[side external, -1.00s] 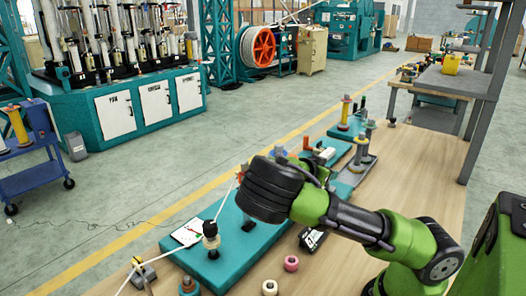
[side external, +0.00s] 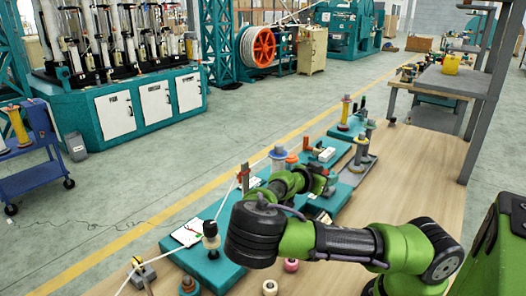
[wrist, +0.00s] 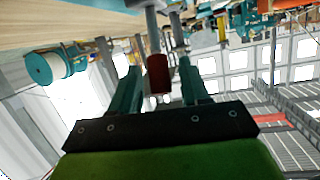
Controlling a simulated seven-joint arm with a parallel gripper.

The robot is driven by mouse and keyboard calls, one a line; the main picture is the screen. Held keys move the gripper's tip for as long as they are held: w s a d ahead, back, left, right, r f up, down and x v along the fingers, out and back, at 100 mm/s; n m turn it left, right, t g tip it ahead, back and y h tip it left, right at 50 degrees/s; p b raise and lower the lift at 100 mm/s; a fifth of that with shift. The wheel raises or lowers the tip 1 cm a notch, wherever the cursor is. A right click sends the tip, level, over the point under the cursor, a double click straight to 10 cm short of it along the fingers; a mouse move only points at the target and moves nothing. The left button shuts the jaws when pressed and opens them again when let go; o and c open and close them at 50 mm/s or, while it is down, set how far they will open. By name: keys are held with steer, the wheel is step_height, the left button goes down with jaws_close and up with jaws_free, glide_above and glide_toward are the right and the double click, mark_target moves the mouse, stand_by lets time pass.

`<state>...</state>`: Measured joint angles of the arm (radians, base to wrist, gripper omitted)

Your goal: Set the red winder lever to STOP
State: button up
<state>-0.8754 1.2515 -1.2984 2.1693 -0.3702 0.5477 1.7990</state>
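The red winder lever (wrist: 157,73) shows in the wrist view as a red cylindrical grip on a grey rod. My gripper (wrist: 160,62) has its two teal fingers open, one on each side of the red grip, with a visible gap on both sides. Whether the grip lies at the same depth as the fingers is hard to tell. In the side external view my gripper (side external: 328,186) is low over the teal bench machine, near its right edge. The lever is mostly hidden there, and no STOP mark can be read.
The teal base (side external: 205,262) carries a black-and-white rope guide (side external: 211,236) and a white card (side external: 189,232). Small spools (side external: 270,287) lie in front on the wooden bench (side external: 425,160). The bench to the right is clear.

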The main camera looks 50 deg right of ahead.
steer(key=v, duration=1.7)
steer(key=shift+f, duration=0.1)
